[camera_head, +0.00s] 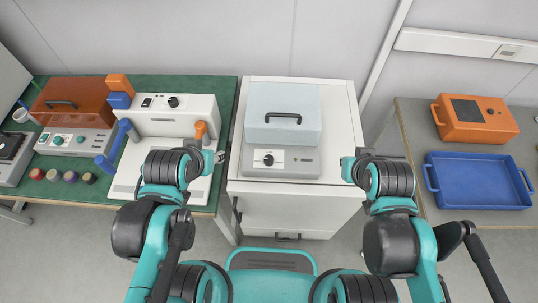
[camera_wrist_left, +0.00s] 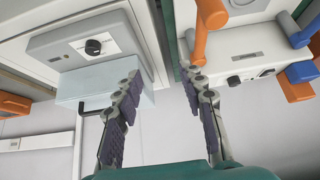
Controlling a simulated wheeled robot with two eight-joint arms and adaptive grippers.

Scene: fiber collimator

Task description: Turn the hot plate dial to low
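A grey unit (camera_head: 310,168) under a pale blue lidded cover (camera_head: 283,112) stands on the white cabinet. A black dial (camera_head: 268,160) is on its white front panel; the dial also shows in the left wrist view (camera_wrist_left: 93,47). I cannot tell for sure which unit is the hot plate. Another grey base (camera_head: 98,145) with green knobs (camera_head: 57,140) stands under an orange cover at the left. My left gripper (camera_head: 218,157) is left of the cabinet unit, apart from the dial. In the left wrist view (camera_wrist_left: 160,82) it is open and empty. My right gripper (camera_head: 348,166) is right of the unit; its fingers are unclear.
A white instrument (camera_head: 183,114) with orange and blue handles stands on the green bench (camera_head: 229,95), close to my left gripper. Small jars (camera_head: 70,176) line the bench front. A blue tray (camera_head: 480,178) and an orange box (camera_head: 473,119) rest on the right table.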

